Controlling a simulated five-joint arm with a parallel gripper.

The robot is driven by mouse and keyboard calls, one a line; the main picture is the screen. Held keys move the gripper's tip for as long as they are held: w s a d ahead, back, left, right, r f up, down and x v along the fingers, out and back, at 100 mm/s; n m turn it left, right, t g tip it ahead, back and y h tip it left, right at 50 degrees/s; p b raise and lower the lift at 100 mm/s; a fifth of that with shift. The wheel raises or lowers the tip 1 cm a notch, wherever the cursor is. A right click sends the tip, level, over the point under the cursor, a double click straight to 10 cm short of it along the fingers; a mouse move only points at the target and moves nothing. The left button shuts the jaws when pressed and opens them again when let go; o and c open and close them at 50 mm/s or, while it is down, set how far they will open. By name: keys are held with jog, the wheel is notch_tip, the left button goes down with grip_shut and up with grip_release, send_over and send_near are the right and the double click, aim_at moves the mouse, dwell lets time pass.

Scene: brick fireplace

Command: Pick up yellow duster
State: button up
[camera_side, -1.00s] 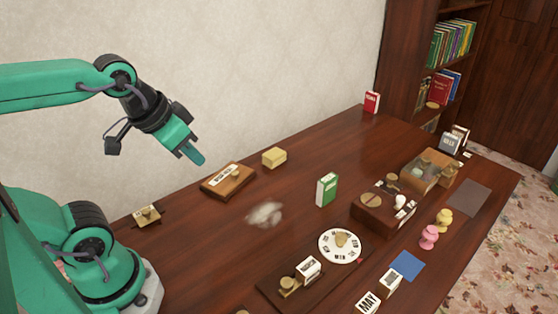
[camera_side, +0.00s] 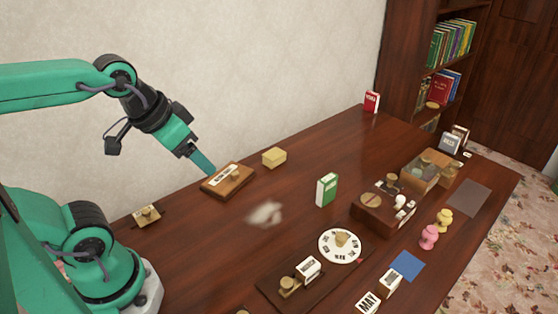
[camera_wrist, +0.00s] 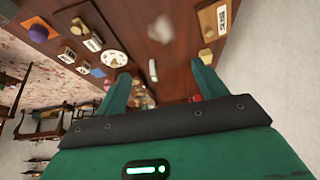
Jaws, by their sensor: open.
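The yellow duster (camera_side: 274,157) is most likely the small pale yellow block lying on the brown table near the wall, just beyond the wooden board. My gripper (camera_side: 207,168) is to its left in the side view, pointing down toward the board's left end; whether it touches the board I cannot tell. In the wrist view my gripper (camera_wrist: 160,78) has its two green fingers spread with nothing between them.
The wooden board (camera_side: 214,187) with a knob lies close to my gripper. A blurry whitish patch (camera_side: 265,214) is over the table. A green book (camera_side: 327,189) stands right of it. The table (camera_side: 310,150) right of the yellow block is clear.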

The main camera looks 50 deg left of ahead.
jog(key=shift+w, duration=0.1)
jog(key=n+g, duration=0.1)
jog(key=g, duration=0.5)
send_over(274, 153)
jog(key=f, duration=1.5)
jog(key=shift+d+f, duration=0.2)
jog(key=shift+f, duration=0.2)
jog(key=shift+w+a+f, duration=0.1)
jog(key=shift+a+f, duration=0.1)
jog(key=shift+f, duration=1.5)
